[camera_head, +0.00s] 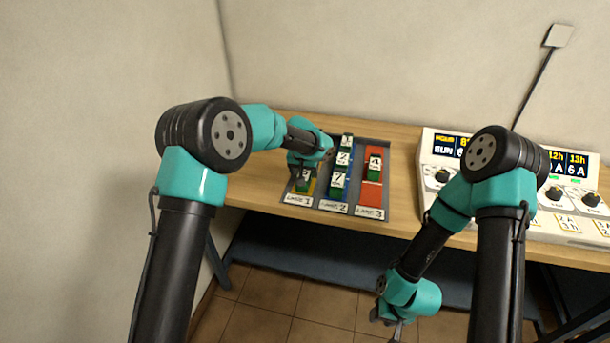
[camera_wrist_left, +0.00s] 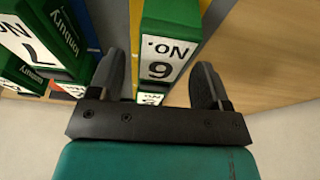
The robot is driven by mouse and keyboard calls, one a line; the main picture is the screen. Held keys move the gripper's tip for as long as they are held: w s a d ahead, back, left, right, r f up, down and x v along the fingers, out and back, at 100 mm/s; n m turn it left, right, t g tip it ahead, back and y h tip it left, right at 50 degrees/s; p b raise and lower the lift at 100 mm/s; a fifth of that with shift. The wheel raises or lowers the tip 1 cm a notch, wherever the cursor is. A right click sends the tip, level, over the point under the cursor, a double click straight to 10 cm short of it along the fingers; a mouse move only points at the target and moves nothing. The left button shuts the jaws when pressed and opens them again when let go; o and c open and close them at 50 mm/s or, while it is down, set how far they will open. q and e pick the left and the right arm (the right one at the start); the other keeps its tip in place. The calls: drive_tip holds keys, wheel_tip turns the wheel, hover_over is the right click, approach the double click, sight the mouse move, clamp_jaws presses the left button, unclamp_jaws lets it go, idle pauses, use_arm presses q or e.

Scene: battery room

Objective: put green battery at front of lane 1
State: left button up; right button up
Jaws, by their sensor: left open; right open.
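My left gripper (camera_head: 303,172) is over the yellow lane 1 (camera_head: 310,190) of the grey rack, with its jaws open. In the left wrist view a green battery (camera_wrist_left: 170,15), with a white label reading 6 or 9, stands between the two fingers (camera_wrist_left: 158,85), with gaps on both sides. In the head view a green battery (camera_head: 301,184) shows at the front of lane 1, partly under the gripper. Part of another label lies below in the wrist view. My right gripper (camera_head: 396,328) is open, low in front of the table.
Blue lane 2 (camera_head: 335,207) holds several green batteries (camera_head: 338,180). A white console (camera_head: 437,152) with displays and knobs stands on the right of the wooden table (camera_head: 400,150).

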use_arm(q)
drive_tip(key=v, duration=0.9)
drive_tip(key=shift+s+d, duration=0.1)
drive_tip(key=s+d+m+h, duration=0.1)
drive_tip(key=s+d+h, duration=0.1)
drive_tip(key=s, duration=0.4)
drive_tip(key=s+a+f+n, duration=0.1)
drive_tip(key=s+a+f, duration=0.3)
drive_tip(key=f, duration=0.2)
drive_tip(key=s+a+f+g+h, duration=0.1)
drive_tip(key=s+a+f, duration=0.25)
drive_tip(key=f, duration=0.35)
drive_tip(key=s+a+f+n, duration=0.1)
drive_tip(key=s+a+f, duration=0.25)
drive_tip(key=f, duration=0.25)
drive_tip(key=s+a+f+n, duration=0.1)
drive_tip(key=s+a+f, duration=0.5)
drive_tip(key=s, duration=0.3)
drive_tip(key=s+a+f+n+g, duration=0.1)
drive_tip(key=s+a+f+n, duration=0.1)
drive_tip(key=s+a+f, duration=0.5)
drive_tip(key=s, duration=0.3)
drive_tip(key=shift+f+n, duration=0.25)
drive_tip(key=shift+n, duration=0.05)
